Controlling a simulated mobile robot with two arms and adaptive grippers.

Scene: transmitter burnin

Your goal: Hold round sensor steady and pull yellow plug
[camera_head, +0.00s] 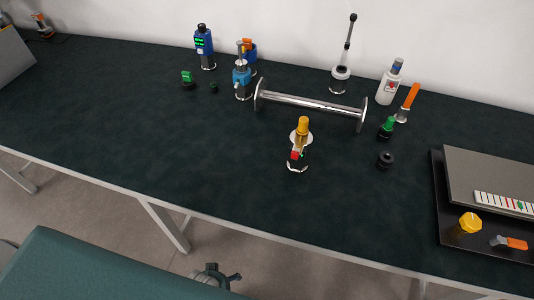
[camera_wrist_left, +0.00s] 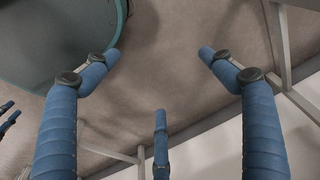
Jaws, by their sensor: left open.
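The round sensor (camera_head: 297,160) stands upright near the middle of the dark bench in the head view. It has a pale round part, a small red patch and a dark, shiny base. The yellow plug (camera_head: 303,125) sticks up from its top. Both stand free, with no gripper near them. My left gripper (camera_wrist_left: 160,52) is open and empty in the left wrist view, its blue fingers spread over the floor below bench level. Part of a dark mechanism shows at the bottom of the head view; I cannot tell which arm it belongs to. My right gripper is not clearly visible.
A metal bar on two round end flanges (camera_head: 310,103) lies behind the sensor. Blue instruments (camera_head: 204,45), a white bottle (camera_head: 389,86) and a black knob (camera_head: 385,159) stand around. A dark tray (camera_head: 445,210) with a yellow cap (camera_head: 470,222) is right. The bench's front left is clear.

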